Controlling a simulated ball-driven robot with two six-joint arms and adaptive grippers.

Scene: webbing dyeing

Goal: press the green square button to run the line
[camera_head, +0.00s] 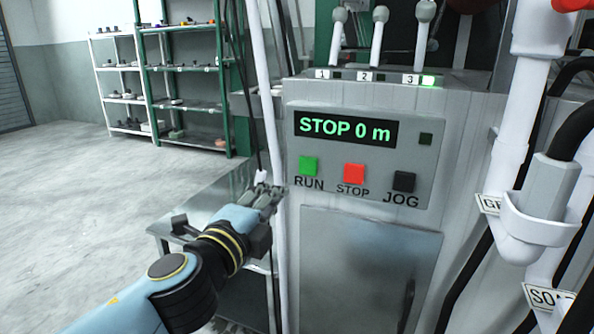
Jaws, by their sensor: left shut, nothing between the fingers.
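The green square button (308,166) is on the grey control panel (420,185), above the word RUN. A red STOP button (354,174) and a black JOG button (404,181) sit to its right. The display (345,129) above reads "STOP 0 m" in green. My left gripper (270,190) is shut and empty, left of and a little below the green button. It appears apart from the button. My right gripper does not show; a white and grey arm-like part stands at the right edge.
Levers (378,35) numbered 1 to 3 stand above the panel, with a green light lit by 3. A metal table (205,200) is behind my left arm. A vertical white pipe (268,110) runs left of the panel. Shelves (185,68) stand far back; the left floor is clear.

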